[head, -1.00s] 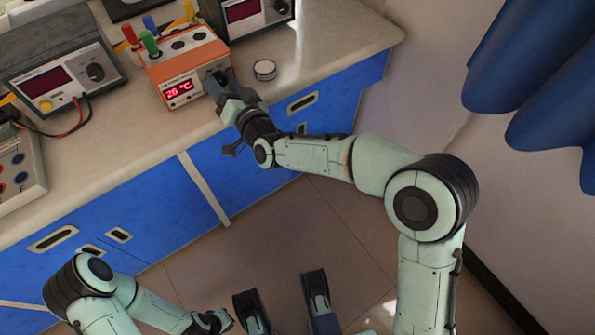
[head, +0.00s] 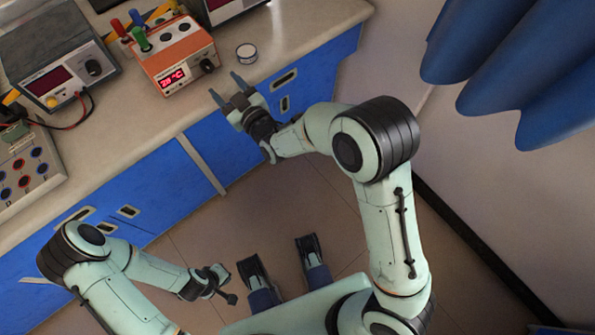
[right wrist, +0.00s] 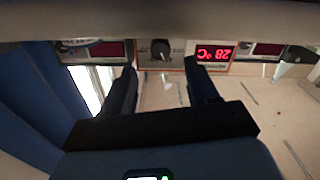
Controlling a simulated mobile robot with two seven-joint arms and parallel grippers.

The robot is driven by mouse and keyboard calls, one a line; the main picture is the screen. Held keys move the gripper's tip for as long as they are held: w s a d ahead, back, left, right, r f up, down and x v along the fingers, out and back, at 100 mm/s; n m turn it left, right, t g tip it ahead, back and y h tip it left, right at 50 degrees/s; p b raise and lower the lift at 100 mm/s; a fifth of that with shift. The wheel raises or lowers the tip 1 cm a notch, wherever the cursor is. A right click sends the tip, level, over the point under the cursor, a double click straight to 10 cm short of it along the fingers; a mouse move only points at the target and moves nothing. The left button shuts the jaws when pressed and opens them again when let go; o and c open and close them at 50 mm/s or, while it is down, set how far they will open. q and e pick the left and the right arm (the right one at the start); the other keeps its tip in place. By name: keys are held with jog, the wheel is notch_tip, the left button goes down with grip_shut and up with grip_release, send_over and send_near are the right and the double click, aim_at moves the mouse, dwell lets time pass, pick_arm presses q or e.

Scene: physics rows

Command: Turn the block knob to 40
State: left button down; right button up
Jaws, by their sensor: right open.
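The orange and white block heater (head: 172,52) stands on the bench, with several coloured caps at its top. Its red display (head: 173,77) reads 28 °C. The black block knob (head: 207,65) is on its front at the right. My right gripper (head: 226,87) is open and empty, in front of the bench edge, fingers pointing toward the knob but apart from it. In the right wrist view, which is upside down, the knob (right wrist: 160,50) appears between the two open fingers and beyond them. My left gripper (head: 220,284) is low in the head view, away from the bench; its jaws are unclear.
A grey power supply (head: 58,70) with leads and a socket panel (head: 27,172) stand to the left. Blue drawers (head: 240,145) lie below the bench edge. A blue curtain (head: 500,70) hangs at right.

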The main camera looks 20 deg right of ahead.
jog(key=v, duration=0.7)
pick_arm(q)
notch_tip(320, 180, up, 12)
jog(key=w+p, duration=0.2)
jog(key=p, duration=0.9)
jog(key=shift+f, duration=0.25)
pick_arm(e)
jog(key=s+d+f+m+g+h, duration=0.1)
jog(key=s+d+f+g, duration=0.3)
jog(key=f, duration=0.5)
jog(key=s+d+f+m+g+h, duration=0.2)
jog(key=s+d+f+m+g, duration=0.2)
jog(key=s+f, duration=0.5)
jog(key=g, duration=0.2)
jog(key=shift+s+d+f+g, duration=0.15)
jog(key=shift+s+g, duration=0.1)
jog(key=shift+g, duration=0.05)
pick_arm(q)
jog(key=shift+w, duration=0.1)
